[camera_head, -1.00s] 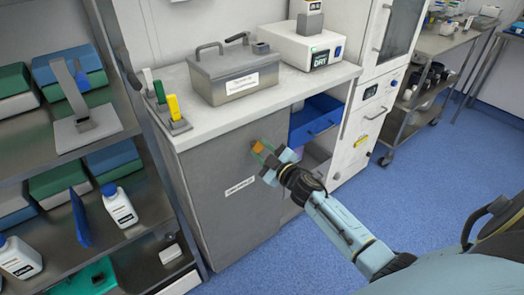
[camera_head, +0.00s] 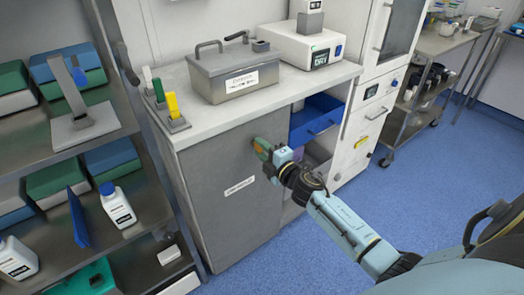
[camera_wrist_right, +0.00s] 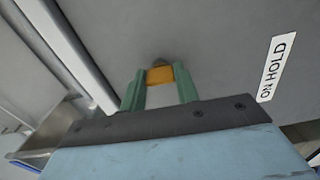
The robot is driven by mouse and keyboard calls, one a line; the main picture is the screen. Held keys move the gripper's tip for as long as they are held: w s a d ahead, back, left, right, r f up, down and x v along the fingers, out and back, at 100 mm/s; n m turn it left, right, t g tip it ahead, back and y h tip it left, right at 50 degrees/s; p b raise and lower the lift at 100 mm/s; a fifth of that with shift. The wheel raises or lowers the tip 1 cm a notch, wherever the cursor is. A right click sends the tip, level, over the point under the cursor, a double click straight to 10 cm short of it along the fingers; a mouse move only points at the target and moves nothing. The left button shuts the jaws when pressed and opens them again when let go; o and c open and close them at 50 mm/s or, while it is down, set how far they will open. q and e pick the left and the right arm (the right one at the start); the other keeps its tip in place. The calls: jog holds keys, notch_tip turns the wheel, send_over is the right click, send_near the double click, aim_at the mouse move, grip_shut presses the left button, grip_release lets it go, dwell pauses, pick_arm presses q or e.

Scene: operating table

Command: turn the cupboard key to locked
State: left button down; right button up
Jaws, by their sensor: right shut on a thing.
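The grey cupboard door (camera_head: 225,185) is closed below the white counter and carries a white label. The key, with an orange head (camera_wrist_right: 160,75), sits at the upper right part of the door, in front of a dark lock plate (camera_wrist_right: 160,60). My right gripper (camera_head: 262,149) is at the key, its green fingers on both sides of the orange head and shut on it. In the head view the fingers mostly cover the key. Whether it stands locked or unlocked cannot be told. My left gripper is not in view.
The label (camera_wrist_right: 278,66) on the door reads "ON HOLD". An open blue drawer (camera_head: 316,120) is right of the door. A grey metal box (camera_head: 233,72) and a white device (camera_head: 310,47) stand on the counter. Shelves with bottles (camera_head: 117,204) are at left.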

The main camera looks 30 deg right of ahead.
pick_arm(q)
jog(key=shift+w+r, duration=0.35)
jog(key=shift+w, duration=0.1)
pick_arm(e)
jog(key=shift+n, duration=0.5)
jog(key=o, duration=1)
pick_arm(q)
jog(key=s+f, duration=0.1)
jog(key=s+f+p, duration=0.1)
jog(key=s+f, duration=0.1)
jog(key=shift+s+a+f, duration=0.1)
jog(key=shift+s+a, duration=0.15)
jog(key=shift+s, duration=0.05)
pick_arm(e)
jog(key=s, duration=0.9)
jog(key=s+d, duration=0.1)
jog(key=s, duration=0.3)
jog(key=shift+s, duration=0.2)
